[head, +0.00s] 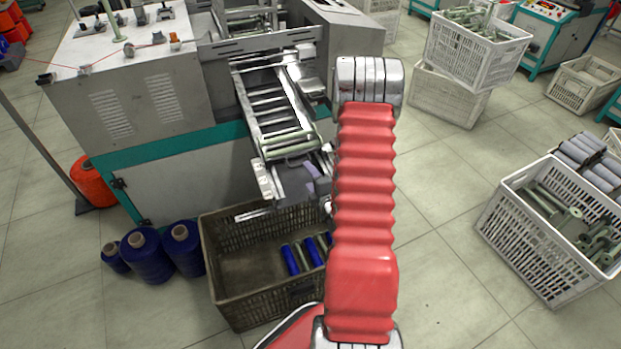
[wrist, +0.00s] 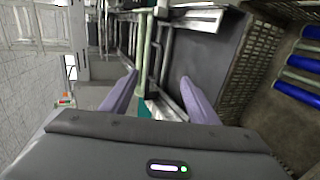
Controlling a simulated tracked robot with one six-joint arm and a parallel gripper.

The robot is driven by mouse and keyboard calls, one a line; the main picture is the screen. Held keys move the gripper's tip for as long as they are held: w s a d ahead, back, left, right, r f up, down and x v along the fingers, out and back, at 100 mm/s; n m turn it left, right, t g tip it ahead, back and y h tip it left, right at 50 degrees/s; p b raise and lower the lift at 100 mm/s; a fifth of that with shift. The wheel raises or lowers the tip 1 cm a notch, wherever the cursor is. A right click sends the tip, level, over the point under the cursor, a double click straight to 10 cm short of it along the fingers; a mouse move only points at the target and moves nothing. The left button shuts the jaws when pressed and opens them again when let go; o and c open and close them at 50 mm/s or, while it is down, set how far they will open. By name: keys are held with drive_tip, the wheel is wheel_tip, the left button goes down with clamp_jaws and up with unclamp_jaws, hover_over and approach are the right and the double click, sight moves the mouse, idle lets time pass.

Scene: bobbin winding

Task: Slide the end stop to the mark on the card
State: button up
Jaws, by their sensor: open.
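My gripper (wrist: 157,88) shows in the wrist view with its two lavender fingers apart and nothing clearly held between them. In the head view the fingers (head: 313,175) are partly hidden by my red arm, near the lower end of the metal chute (head: 268,105). The chute also shows ahead of the fingers in the wrist view, with rails and a pale green rod (wrist: 145,42) in line with the gap between them. I cannot tell which metal part is the end stop. I cannot make out the card or its mark.
A dark crate (head: 222,285) with blue bobbins (head: 290,259) stands below the chute; in the wrist view it is at the right. The grey machine (head: 150,95) is at the left, with blue thread cones (head: 146,258) on the floor. Pale crates (head: 545,235) stand at the right.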

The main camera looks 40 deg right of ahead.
idle(0.3)
drive_tip(key=shift+x, duration=4.7)
drive_tip(key=shift+c, duration=0.2)
